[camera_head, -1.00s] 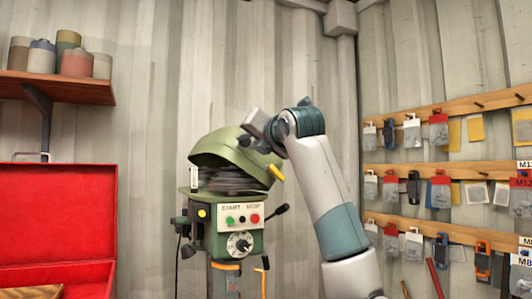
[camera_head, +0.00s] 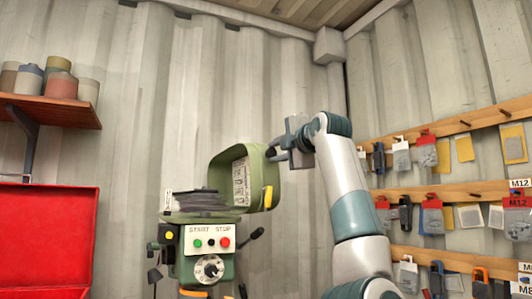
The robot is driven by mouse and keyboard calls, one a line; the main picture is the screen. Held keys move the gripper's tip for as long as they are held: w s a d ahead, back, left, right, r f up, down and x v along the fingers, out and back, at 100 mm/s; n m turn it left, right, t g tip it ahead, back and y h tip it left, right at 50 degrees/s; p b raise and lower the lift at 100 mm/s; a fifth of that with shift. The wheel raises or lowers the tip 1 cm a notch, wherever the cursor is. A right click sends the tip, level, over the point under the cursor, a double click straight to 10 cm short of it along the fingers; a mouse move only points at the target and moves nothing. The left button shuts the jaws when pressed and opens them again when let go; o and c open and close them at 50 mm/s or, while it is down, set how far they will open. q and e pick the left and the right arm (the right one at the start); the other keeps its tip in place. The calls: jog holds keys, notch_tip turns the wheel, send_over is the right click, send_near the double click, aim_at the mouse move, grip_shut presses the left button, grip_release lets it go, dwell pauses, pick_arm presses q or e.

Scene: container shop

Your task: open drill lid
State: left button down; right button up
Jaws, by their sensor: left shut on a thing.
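The green drill press (camera_head: 190,268) stands against the wall, with a START/STOP panel (camera_head: 208,239) and a dial on its front. Its green drill lid (camera_head: 261,175) is swung up on the right side, steeply tilted, and its inner face with a printed label shows. A yellow handle (camera_head: 268,197) is on the lid's right side. The dark stacked pulleys (camera_head: 200,199) under it are exposed. My left gripper (camera_head: 276,152) is shut on the lid at its upper right edge; the fingertips are partly hidden there. My right gripper is not in view.
A wooden shelf (camera_head: 50,110) with several pots is on the left wall, above an open red case (camera_head: 45,235). Wooden rails (camera_head: 450,193) with hanging tools and packets line the right wall. A black lever (camera_head: 250,237) sticks out right of the drill.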

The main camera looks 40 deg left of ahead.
pick_arm(q)
jog(key=w+m, duration=0.1)
jog(key=w+d+f+m, duration=0.1)
jog(key=w, duration=0.1)
jog(key=shift+w+d+f, duration=0.1)
jog(key=shift+w+d, duration=0.05)
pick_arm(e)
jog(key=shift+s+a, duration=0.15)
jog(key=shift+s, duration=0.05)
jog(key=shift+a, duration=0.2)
pick_arm(q)
jog(key=c, duration=1.7)
grip_release()
jog(key=shift+c, duration=0.2)
jog(key=shift+o, duration=1.3)
jog(key=shift+s, duration=0.2)
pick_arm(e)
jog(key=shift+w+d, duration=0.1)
pick_arm(q)
jog(key=shift+w, duration=0.1)
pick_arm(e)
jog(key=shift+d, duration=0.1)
